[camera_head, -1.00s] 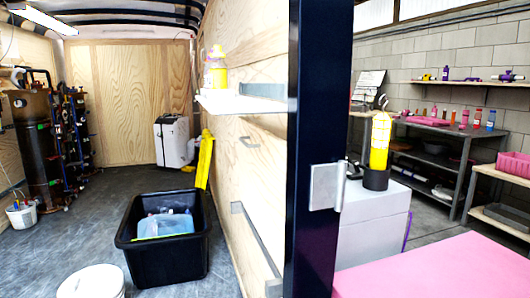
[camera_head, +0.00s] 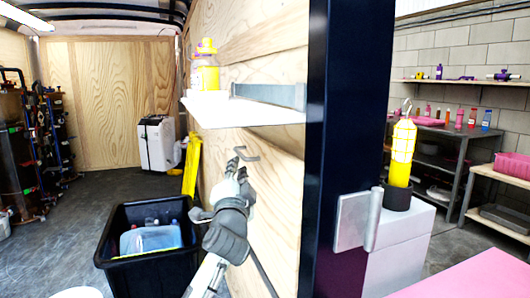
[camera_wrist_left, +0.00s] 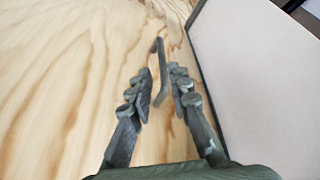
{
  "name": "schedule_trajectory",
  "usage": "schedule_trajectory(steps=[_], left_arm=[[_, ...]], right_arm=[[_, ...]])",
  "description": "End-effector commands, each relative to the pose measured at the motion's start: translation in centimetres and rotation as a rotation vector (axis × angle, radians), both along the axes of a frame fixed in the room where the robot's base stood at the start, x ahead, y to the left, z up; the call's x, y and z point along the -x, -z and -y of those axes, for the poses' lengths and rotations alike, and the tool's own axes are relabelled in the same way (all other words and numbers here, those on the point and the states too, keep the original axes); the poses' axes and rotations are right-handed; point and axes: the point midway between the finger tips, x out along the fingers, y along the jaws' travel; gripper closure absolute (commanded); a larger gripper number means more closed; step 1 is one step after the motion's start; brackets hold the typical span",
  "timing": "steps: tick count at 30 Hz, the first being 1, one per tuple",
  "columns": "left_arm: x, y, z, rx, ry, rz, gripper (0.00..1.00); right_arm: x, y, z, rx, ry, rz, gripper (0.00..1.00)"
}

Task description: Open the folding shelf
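A grey hook-shaped handle (camera_head: 245,153) is on the plywood wall panel (camera_head: 275,185), below a white shelf (camera_head: 235,110) that stands out level from the wall. My left gripper (camera_head: 236,168) is close to the handle, just below it in the head view. In the left wrist view the gripper (camera_wrist_left: 160,92) is open, and the handle (camera_wrist_left: 160,65) shows between and beyond its fingers. I cannot tell whether the fingers touch it. A pale flat surface (camera_wrist_left: 255,80) lies to the right there. My right gripper is not in view.
A yellow and purple bottle (camera_head: 205,68) stands on the white shelf. A dark post (camera_head: 343,110) with a metal hinge plate (camera_head: 354,220) stands to the right. A black bin (camera_head: 150,280) is on the floor at lower left, with open floor behind it.

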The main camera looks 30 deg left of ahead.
Motion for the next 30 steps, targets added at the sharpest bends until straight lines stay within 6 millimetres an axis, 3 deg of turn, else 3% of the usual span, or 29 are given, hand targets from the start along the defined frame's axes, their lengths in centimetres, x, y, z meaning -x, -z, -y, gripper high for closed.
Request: schedule_trajectory(steps=[4,15,27,30], left_arm=[[-1.0,-0.8,-0.7,-0.008,-0.004,0.005,0.81],[-5.7,-1.8,-3.3,-0.006,-0.004,0.004,0.81],[-6.5,-1.9,-3.8,-0.004,-0.002,0.003,0.81],[-6.5,-1.9,-3.8,-0.004,-0.002,0.003,0.92]], right_arm=[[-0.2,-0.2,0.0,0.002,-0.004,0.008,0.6],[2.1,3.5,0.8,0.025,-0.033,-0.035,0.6],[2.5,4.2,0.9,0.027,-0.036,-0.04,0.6],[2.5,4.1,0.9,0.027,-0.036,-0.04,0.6]])
